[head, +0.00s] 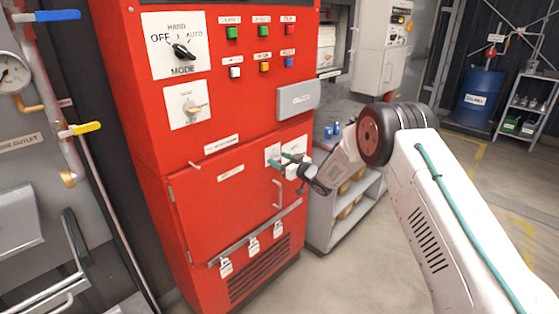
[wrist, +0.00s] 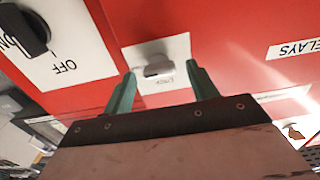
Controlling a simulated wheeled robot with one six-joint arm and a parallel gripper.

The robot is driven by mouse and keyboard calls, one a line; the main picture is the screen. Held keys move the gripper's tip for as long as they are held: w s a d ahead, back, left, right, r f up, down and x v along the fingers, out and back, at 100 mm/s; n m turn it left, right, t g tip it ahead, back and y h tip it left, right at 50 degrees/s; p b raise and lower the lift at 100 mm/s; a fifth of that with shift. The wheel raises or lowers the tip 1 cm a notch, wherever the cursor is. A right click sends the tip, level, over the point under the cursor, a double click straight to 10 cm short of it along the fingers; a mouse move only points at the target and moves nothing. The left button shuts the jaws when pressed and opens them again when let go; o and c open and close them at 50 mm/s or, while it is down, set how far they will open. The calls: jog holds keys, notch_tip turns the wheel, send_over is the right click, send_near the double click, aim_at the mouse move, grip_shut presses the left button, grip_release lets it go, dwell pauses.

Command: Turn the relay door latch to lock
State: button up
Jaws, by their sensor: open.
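The relay door latch (wrist: 158,69) is a small pale grey knob on a white plate on the red cabinet face. Its long side lies roughly across the wrist picture. In the head view the latch's white plate (head: 271,153) shows at the door's upper right, with the knob mostly hidden by my gripper. My gripper (head: 282,161) is open, its teal fingers pointing at the plate. In the wrist view the fingertips (wrist: 161,70) stand on either side of the knob, with gaps showing. Whether they touch the plate I cannot tell. The red relay door (head: 225,215) looks shut.
A black knob (wrist: 28,32) on a plate marked OFF sits close beside the latch. A door handle (head: 278,194) is just below my gripper. A hasp bar with several white tags (head: 252,244) crosses lower down. A grey shelf unit (head: 318,225) stands right of the cabinet.

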jog(key=shift+w+a, duration=0.3)
jog(key=c, duration=1)
